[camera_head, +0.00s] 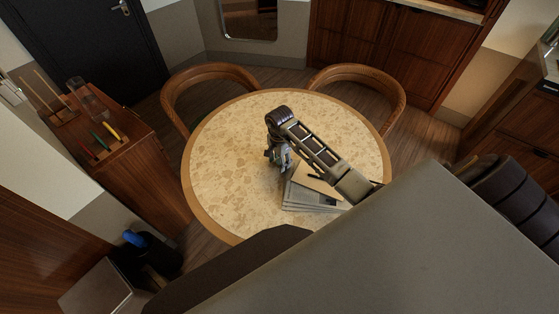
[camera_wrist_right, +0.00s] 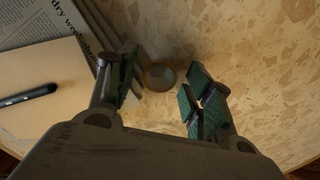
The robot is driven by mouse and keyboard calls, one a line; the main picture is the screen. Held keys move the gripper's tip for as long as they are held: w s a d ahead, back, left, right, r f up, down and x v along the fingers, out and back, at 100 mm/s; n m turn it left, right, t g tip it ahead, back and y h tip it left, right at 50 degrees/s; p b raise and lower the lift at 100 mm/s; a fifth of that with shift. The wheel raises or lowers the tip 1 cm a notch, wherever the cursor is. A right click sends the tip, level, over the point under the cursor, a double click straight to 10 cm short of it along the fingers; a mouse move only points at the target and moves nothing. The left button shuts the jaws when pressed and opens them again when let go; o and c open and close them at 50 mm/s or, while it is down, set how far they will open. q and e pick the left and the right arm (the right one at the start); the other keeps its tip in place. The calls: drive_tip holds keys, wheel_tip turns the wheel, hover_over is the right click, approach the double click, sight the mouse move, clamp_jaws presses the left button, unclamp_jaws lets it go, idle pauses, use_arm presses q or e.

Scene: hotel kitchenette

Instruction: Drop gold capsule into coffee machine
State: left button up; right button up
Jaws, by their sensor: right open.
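A small round object with a gold-brown rim and a darker grey centre, likely the gold capsule (camera_wrist_right: 160,76), lies on the stone-patterned table top. In the right wrist view it sits between the two spread fingers of my right gripper (camera_wrist_right: 160,90), apart from both. In the head view my right gripper (camera_head: 278,157) points down over the middle of the round table (camera_head: 225,170), and I cannot make out the capsule there. The right gripper is open and empty. I see no coffee machine in either view. My left gripper is not in view.
A stack of newspapers (camera_head: 300,201) lies beside the right gripper, with a tan pad (camera_wrist_right: 45,72) and a dark pen (camera_wrist_right: 28,95) on top. Two wooden chairs (camera_head: 207,73) (camera_head: 362,75) stand at the table's far side. The table's left half is clear.

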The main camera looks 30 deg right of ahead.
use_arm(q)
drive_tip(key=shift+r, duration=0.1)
use_arm(e)
drive_tip(key=shift+r, duration=0.1)
drive_tip(key=shift+r, duration=0.15)
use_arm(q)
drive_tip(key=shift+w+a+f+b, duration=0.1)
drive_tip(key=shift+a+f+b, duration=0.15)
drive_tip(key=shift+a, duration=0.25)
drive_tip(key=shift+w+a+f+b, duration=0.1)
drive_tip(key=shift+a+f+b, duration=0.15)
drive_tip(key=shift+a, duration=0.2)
use_arm(e)
wheel_tip(320, 180, up, 12)
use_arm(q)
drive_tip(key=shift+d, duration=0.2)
